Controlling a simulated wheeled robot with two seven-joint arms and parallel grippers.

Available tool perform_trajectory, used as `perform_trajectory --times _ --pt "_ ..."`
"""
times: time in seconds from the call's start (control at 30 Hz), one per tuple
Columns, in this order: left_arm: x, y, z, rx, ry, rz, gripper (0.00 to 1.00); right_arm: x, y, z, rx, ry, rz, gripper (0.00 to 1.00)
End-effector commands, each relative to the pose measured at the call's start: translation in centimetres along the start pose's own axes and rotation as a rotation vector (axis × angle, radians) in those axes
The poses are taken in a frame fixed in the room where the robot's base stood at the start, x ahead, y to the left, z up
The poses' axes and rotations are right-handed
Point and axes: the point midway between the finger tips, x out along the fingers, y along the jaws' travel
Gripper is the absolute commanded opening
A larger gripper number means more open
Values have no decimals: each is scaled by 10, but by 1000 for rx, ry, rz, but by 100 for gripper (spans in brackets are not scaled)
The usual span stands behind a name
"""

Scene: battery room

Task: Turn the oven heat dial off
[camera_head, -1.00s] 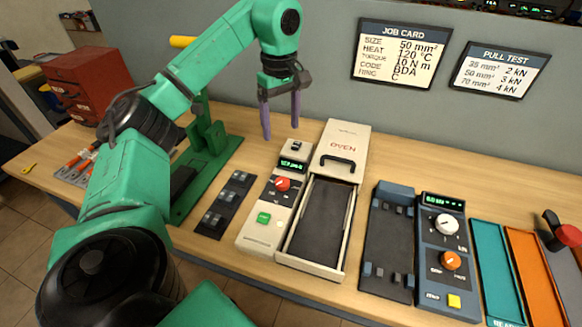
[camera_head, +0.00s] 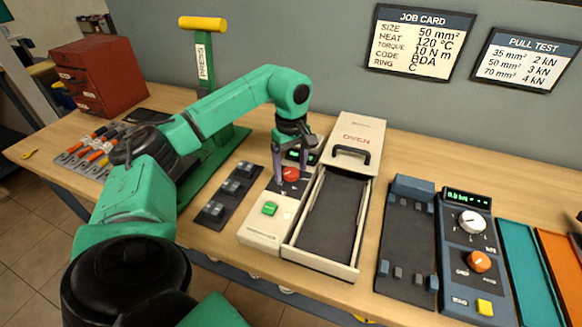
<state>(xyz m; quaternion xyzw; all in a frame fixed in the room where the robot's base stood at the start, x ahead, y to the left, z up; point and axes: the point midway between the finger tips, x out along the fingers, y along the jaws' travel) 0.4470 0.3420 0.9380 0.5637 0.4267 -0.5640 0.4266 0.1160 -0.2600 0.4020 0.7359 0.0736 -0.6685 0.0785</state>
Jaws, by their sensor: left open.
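The oven (camera_head: 359,134) is a cream unit with an open tray bay (camera_head: 332,215) on its right side. Its red heat dial (camera_head: 290,174) sits on the control strip at the left, above a green button (camera_head: 270,209). My left gripper (camera_head: 293,178) is open and pointing down, with its two purple fingers on either side of the red dial. I cannot tell whether the fingers touch it. The gripper hides part of the small green display (camera_head: 296,155). My right gripper is not in view.
A green press (camera_head: 204,75) with a yellow handle stands behind my left arm. A dark block holder (camera_head: 228,194) lies left of the oven. A pull tester (camera_head: 468,250) and dark fixture (camera_head: 407,240) stand to the right. Bare bench lies behind the oven's left side.

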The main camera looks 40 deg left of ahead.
Motion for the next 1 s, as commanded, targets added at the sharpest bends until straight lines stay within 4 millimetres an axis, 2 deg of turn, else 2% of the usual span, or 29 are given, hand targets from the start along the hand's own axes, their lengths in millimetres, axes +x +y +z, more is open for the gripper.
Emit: perform_trajectory --times 0.27,0.4,0.47,0.5,0.77,1.0 --pt "4 0 0 0 0 1 81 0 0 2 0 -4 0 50" --pt "4 0 0 0 0 1 27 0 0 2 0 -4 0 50" --pt "4 0 0 0 0 1 4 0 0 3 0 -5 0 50" --pt "4 0 0 0 0 1 0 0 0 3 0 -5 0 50" --pt "3 0 0 -21 0 0 0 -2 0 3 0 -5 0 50" --pt "2 0 0 -121 -1 -1 0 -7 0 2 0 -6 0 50"
